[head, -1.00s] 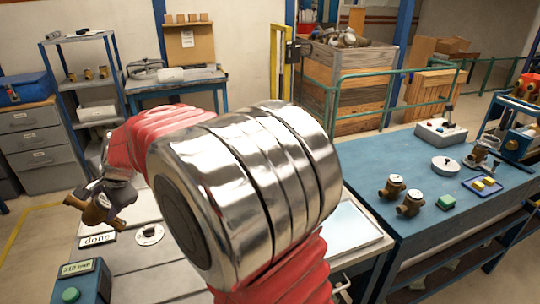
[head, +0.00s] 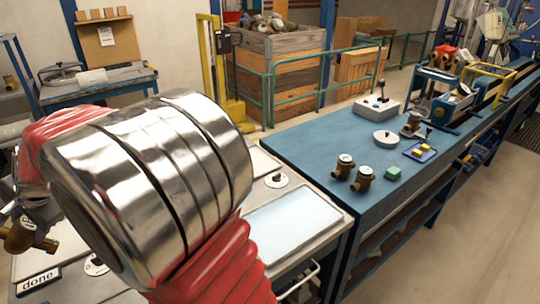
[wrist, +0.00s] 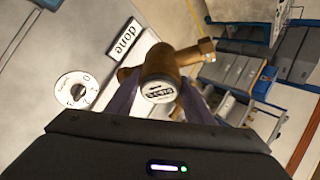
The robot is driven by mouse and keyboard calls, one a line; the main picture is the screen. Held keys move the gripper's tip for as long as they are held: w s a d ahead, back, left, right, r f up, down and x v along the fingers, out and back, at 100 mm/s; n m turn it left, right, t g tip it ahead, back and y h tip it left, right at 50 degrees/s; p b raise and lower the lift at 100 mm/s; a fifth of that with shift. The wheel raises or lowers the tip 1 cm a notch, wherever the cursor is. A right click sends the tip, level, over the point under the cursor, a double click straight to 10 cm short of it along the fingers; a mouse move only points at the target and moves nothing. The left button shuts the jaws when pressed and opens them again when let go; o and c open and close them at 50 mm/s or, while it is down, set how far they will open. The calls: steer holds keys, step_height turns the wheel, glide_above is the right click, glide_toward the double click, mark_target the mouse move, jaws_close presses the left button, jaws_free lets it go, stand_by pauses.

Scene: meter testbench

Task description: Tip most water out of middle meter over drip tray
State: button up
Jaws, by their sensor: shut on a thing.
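My gripper (head: 24,212) is at the far left of the head view, shut on a brass meter (head: 20,236) held above the pale bench. In the wrist view the meter (wrist: 158,68) sits between the two dark fingers of my gripper (wrist: 158,98), its round white face towards the camera. A shallow tray with a pale bluish surface (head: 295,225), which looks like the drip tray, lies on the bench right of my arm, well apart from the held meter. Whether water is in the meter cannot be seen.
A "done" label (head: 38,281) and a round dial plate (head: 277,181) lie on the pale bench. On the blue bench (head: 300,150) stand two brass meters (head: 343,167) (head: 363,180), a green block (head: 393,174) and a white round lid (head: 386,138). My arm hides part of the pale bench.

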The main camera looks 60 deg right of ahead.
steer(key=s+d+r+m+g+h, duration=0.1)
steer(key=s+d, duration=0.4)
steer(key=d, duration=0.4)
steer(key=s+d+g+h, duration=0.1)
steer(key=s+d+h, duration=0.1)
steer(key=s+d, duration=0.55)
steer(key=s+d+r+m+g+h, duration=0.1)
steer(key=s+d, duration=0.3)
steer(key=d, duration=0.7)
steer(key=s+d+r+m+g+h, duration=0.1)
steer(key=s+d+g, duration=0.1)
steer(key=s+d, duration=0.3)
steer(key=s+d+r+m+g+h, duration=0.1)
steer(key=s+d, duration=0.4)
steer(key=s, duration=0.7)
steer(key=s+d+r+g, duration=0.2)
steer(key=s+d, duration=0.3)
steer(key=s, duration=0.4)
steer(key=shift+d+r+m+g+h, duration=0.15)
steer(key=shift+d+m+g+h, duration=0.15)
steer(key=shift+m+h, duration=0.1)
